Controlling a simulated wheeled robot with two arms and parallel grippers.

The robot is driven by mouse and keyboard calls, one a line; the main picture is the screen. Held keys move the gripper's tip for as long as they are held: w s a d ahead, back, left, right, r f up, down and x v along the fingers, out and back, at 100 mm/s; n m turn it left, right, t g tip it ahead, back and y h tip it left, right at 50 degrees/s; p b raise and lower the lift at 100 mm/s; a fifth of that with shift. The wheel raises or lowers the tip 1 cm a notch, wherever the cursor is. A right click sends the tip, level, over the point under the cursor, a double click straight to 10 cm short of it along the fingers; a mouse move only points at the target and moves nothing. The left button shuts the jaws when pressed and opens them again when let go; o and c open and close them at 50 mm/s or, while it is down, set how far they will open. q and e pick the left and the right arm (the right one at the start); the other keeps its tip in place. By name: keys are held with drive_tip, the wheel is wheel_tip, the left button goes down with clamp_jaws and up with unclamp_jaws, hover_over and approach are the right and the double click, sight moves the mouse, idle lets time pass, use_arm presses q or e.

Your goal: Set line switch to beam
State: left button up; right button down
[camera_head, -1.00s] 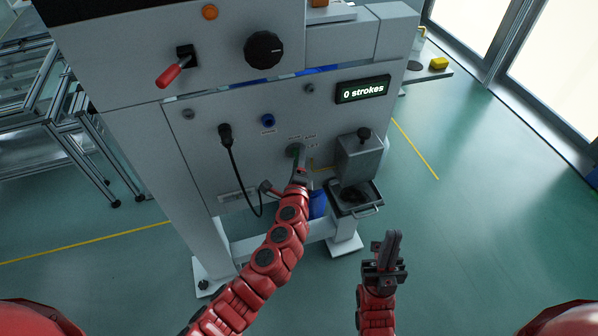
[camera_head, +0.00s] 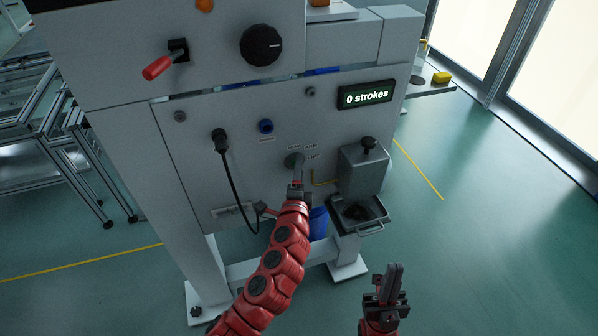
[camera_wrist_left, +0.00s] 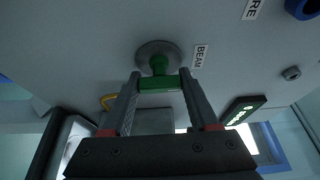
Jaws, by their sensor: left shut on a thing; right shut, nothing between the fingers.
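The line switch (camera_head: 293,159) is a round grey disc on the machine's front panel. In the left wrist view the disc (camera_wrist_left: 160,56) carries a green handle (camera_wrist_left: 159,82), with a label reading BEAM (camera_wrist_left: 200,56) just to its right. My left gripper (camera_head: 298,180) reaches the switch from below. In the left wrist view its two fingers (camera_wrist_left: 160,88) are closed on the green handle. In the head view the gripper hides most of the handle, and its exact angle is hard to tell. My right gripper (camera_head: 393,278) is shut and empty, low at the right, away from the panel.
A display reading 0 strokes (camera_head: 366,95), a black dial (camera_head: 261,45) and a red lever (camera_head: 160,67) are on the machine. A plugged black cable (camera_head: 230,180) hangs left of the switch. A grey box (camera_head: 363,170) with a tray stands close to its right.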

use_arm(q)
drive_tip(key=o, duration=1.4)
drive_tip(key=shift+s, duration=0.1)
drive_tip(key=shift+s+a+f, duration=0.1)
drive_tip(key=shift+s, duration=0.2)
drive_tip(key=s, duration=0.5)
drive_tip(key=s+b, duration=0.1)
drive_tip(key=s, duration=0.5)
drive_tip(key=s+a+b, duration=0.1)
drive_tip(key=s, duration=0.4)
drive_tip(key=shift+s+a, duration=0.1)
drive_tip(key=shift+s, duration=0.2)
drive_tip(key=shift+w, duration=0.1)
